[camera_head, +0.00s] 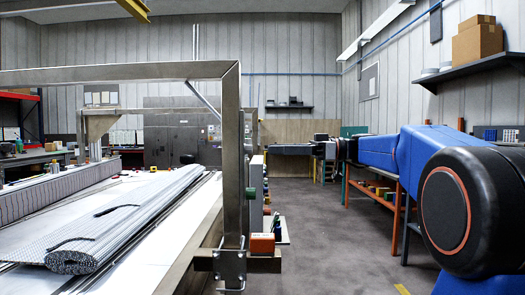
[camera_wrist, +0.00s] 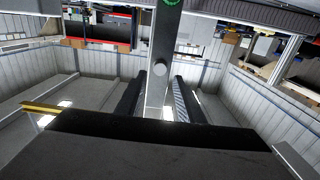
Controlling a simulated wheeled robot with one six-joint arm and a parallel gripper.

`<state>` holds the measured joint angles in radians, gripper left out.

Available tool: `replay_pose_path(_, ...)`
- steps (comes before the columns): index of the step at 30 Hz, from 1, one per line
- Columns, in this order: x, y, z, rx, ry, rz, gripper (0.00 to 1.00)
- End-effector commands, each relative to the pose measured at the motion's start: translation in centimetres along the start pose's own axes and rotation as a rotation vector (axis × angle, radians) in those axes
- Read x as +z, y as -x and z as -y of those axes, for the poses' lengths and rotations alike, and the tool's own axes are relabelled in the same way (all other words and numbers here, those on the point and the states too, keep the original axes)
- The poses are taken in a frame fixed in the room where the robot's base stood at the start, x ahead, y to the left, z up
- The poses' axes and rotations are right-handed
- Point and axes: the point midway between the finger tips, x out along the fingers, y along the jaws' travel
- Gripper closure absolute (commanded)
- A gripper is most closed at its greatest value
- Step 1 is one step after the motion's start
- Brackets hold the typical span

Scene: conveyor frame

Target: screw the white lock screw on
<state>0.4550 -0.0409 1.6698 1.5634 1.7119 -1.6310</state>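In the wrist view a round pale knob (camera_wrist: 158,69), which looks like the white lock screw, shows against a grey metal post (camera_wrist: 161,40). My gripper (camera_wrist: 160,84) has its two dark fingers apart, one on each side of the knob in the picture, with nothing held between them. The distance from the fingertips to the knob is hard to judge. In the head view my gripper (camera_head: 272,149) is small and points left toward the upright of the metal conveyor frame (camera_head: 232,160). I cannot make out the knob in the head view.
A rolled grey conveyor belt (camera_head: 120,222) lies on the conveyor bed at left. An orange box (camera_head: 262,243) sits by the frame's lower bracket (camera_head: 230,265). A wall shelf (camera_head: 470,72) holds cardboard boxes (camera_head: 477,40). Floor (camera_head: 330,230) between frame and my arm is clear.

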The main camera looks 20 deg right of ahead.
Motion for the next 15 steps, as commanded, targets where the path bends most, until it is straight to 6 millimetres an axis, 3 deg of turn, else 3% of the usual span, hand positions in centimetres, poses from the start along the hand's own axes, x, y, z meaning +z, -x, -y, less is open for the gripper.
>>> replay_pose_path(15, 0.1, -5.8, 0.1, -0.001, -0.002, 0.001, 0.66)
